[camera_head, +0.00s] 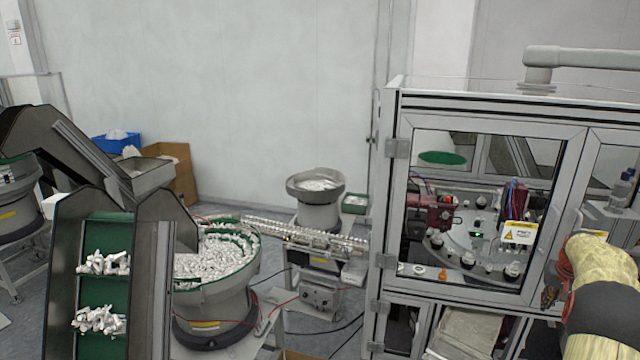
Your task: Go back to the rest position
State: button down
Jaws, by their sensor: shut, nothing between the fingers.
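Part of my arm, yellow with a black band and a red cable, rises at the lower right in front of the machine cabinet (489,131). My gripper cannot be made out; the arm may hide it. A small dark brown piece shows just left of the arm, and I cannot tell what it is. No held object is visible.
The cabinet's framed glass doors stand close behind my arm. Left of it are a feed track (300,236), a bowl feeder full of silvery parts (214,312), a smaller bowl feeder (318,214) and a green conveyor (103,237). Cables lie on the floor.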

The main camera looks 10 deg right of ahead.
jog(key=s+a+f, duration=0.3)
jog(key=a+f, duration=0.1)
jog(key=f, duration=0.1)
jog(key=s+a+r+n+y+b, duration=0.1)
jog(key=s+a+b, duration=0.2)
jog(key=a, duration=0.9)
jog(key=s+a+n+g+b, duration=0.1)
jog(key=s+a+b, duration=0.2)
jog(key=a, duration=0.8)
jog(key=s+a+r+y+b, duration=0.1)
jog(key=s+a+b, duration=0.2)
jog(key=a, duration=0.9)
jog(key=s+a+f+n+t+b, duration=0.1)
jog(key=s+a+f+n+b, duration=0.2)
jog(key=a, duration=0.9)
jog(key=s+a+f+n+t+b, duration=0.2)
jog(key=s+a+f+n+b, duration=0.1)
jog(key=s+a+b, duration=0.7)
jog(key=a, duration=0.2)
jog(key=shift+s+a+n+t+y+b, duration=0.3)
jog(key=shift+a+n+b, duration=0.05)
jog(key=shift+n+b, duration=0.05)
jog(key=shift+d, duration=0.1)
